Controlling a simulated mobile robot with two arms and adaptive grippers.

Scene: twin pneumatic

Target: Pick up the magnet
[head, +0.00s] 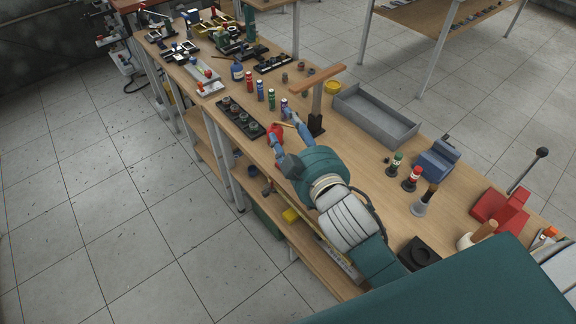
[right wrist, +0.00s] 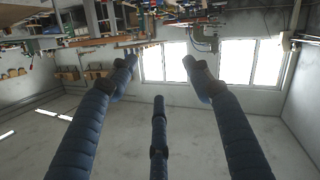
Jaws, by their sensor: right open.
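My right gripper (head: 284,130) is open over the workbench, its blue fingers spread apart. A small red piece (head: 273,129) shows right at its left finger in the head view. It may be the magnet, but it is too small to tell, and I cannot tell whether the finger touches it. In the right wrist view my right gripper (right wrist: 160,66) is open with nothing between its fingertips. No magnet can be made out there. My left gripper is not in view.
The workbench (head: 350,166) holds a black rack (head: 240,118), several small coloured cylinders, a wooden-topped T-shaped stand (head: 317,100), a grey tray (head: 375,115) and a blue block (head: 436,160). A red lever device (head: 500,208) stands at right. Bare wood lies between tray and arm.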

